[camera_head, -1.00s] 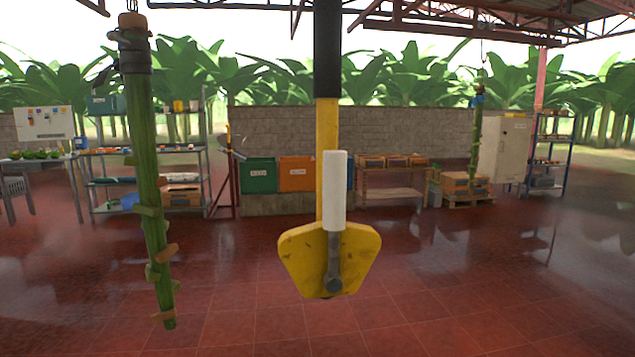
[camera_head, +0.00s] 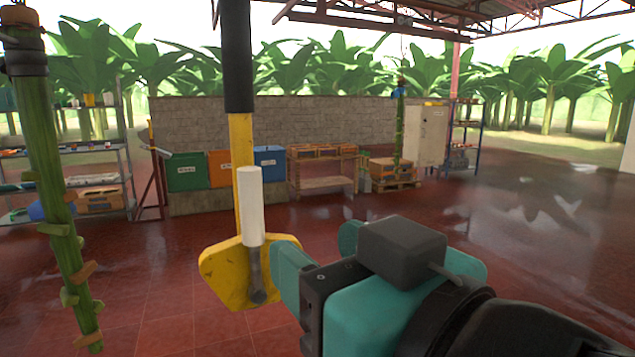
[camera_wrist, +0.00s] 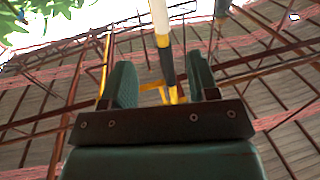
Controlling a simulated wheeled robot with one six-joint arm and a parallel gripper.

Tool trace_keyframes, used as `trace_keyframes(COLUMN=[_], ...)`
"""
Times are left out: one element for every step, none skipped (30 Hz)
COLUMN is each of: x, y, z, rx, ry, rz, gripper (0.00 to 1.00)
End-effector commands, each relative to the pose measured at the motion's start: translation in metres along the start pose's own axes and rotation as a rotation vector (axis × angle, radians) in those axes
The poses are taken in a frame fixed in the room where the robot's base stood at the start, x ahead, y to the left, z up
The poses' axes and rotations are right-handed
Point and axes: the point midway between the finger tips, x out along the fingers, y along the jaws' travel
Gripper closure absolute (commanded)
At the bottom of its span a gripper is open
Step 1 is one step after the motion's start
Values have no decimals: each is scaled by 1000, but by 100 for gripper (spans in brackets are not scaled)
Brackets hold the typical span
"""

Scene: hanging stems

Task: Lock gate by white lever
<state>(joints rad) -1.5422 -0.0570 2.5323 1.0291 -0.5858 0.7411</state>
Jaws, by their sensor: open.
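The white lever (camera_head: 250,205) stands upright on a grey pivot arm in front of the yellow gate plate (camera_head: 222,272). The plate hangs from a yellow post (camera_head: 243,150) with a black upper part. My gripper (camera_head: 314,242) is open and empty, to the right of the lever and apart from it in the head view. In the wrist view, looking up, the open fingers (camera_wrist: 160,82) show with the post beyond the gap between them. A white piece, likely the lever (camera_wrist: 159,14), is at the top edge.
A green hanging stem (camera_head: 55,190) with stubs is at the left. Another stem (camera_head: 398,130) hangs far back over a crate on a pallet. Bins (camera_head: 187,172), a wooden table (camera_head: 322,168) and shelves (camera_head: 95,180) stand along the back. Red tiled floor is open around.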

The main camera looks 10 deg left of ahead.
Motion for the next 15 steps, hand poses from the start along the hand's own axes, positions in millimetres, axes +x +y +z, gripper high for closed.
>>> trace_keyframes(x=[8,12,16,19,22,26,29,32,35,38,45,54,61,67,76], y=[2,2,1,1,1,1,1,1,1,1,2,2,2,3,2], z=[-6,-7,-7,-7,-7,-7,-7,-7,-6,-6,-6,-6,-6,-5,-6], rx=[-5,-5,-5,-5,-6,-6,-5,-5,-5,-6,-3,-2,-1,-1,-1], ry=[-8,-8,-7,-5,-6,-6,-6,-6,-8,-10,-8,-7,-7,-7,-7], rz=[5,5,6,6,7,6,7,5,3,2,4,5,5,6,4], gripper=[46,46,46,46,46,46,46,46,46,46,46,46,46,46,46])
